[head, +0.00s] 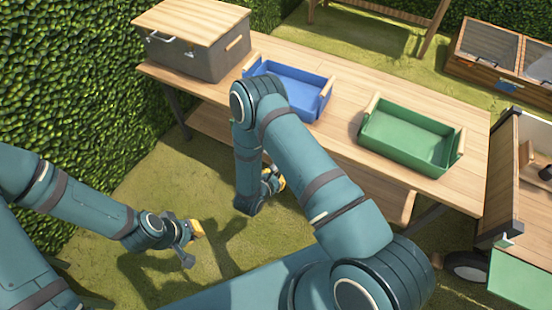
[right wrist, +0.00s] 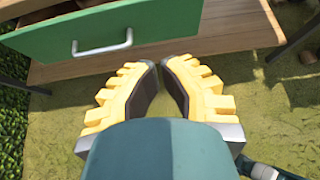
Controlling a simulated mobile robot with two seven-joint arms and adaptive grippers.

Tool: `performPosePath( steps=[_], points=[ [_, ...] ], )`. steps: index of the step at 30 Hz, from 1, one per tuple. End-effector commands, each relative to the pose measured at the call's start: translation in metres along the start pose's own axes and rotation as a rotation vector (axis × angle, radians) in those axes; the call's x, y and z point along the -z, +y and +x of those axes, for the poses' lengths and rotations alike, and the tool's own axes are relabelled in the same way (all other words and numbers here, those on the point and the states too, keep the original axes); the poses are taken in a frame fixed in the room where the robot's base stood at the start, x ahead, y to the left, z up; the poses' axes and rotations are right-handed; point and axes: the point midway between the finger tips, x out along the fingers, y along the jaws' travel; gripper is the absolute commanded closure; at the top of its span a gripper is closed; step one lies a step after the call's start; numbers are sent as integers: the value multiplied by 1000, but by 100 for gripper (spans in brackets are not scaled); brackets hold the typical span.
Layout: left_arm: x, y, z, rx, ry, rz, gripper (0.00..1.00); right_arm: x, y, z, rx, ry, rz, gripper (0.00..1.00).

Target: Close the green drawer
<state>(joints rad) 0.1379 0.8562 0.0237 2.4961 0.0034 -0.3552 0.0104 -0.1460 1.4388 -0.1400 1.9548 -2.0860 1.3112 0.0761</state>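The green drawer (right wrist: 150,22) shows at the top of the right wrist view, with a pale bar handle (right wrist: 103,45) on its front. Part of its wooden inside shows above the front, so it stands open. I cannot make out the drawer in the head view, where my right arm covers part of the table. My right gripper (right wrist: 160,64) has yellow fingers with tips almost together and nothing between them. It is below and to the right of the handle, apart from it. In the head view, my left gripper (head: 190,238) hangs over the grass, its fingers too small to judge.
The wooden table (head: 345,85) holds a grey box (head: 195,62) with a wooden lid, a blue tray (head: 310,98) and a green tray (head: 410,140). A lower shelf (right wrist: 190,55) runs under the drawer. A cart (head: 515,270) stands at right; a hedge (head: 60,80) is at left.

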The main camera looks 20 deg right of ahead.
Motion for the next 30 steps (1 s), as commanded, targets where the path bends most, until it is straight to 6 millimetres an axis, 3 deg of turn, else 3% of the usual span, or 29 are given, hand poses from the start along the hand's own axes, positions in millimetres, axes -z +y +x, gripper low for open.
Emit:
performPosePath(
  steps=[8, 21, 30],
  points=[
    [-2, -2, 3, 5, -1, 23, 100, -1, 6, 24, -25, -20, -5, 100],
    [1, -9, 21, 5, 9, 21, 100, -4, 7, 107, -24, -21, -4, 100],
    [1, -10, 25, 5, 11, 21, 100, -22, 9, 133, -25, -18, -6, 100]
  ],
)
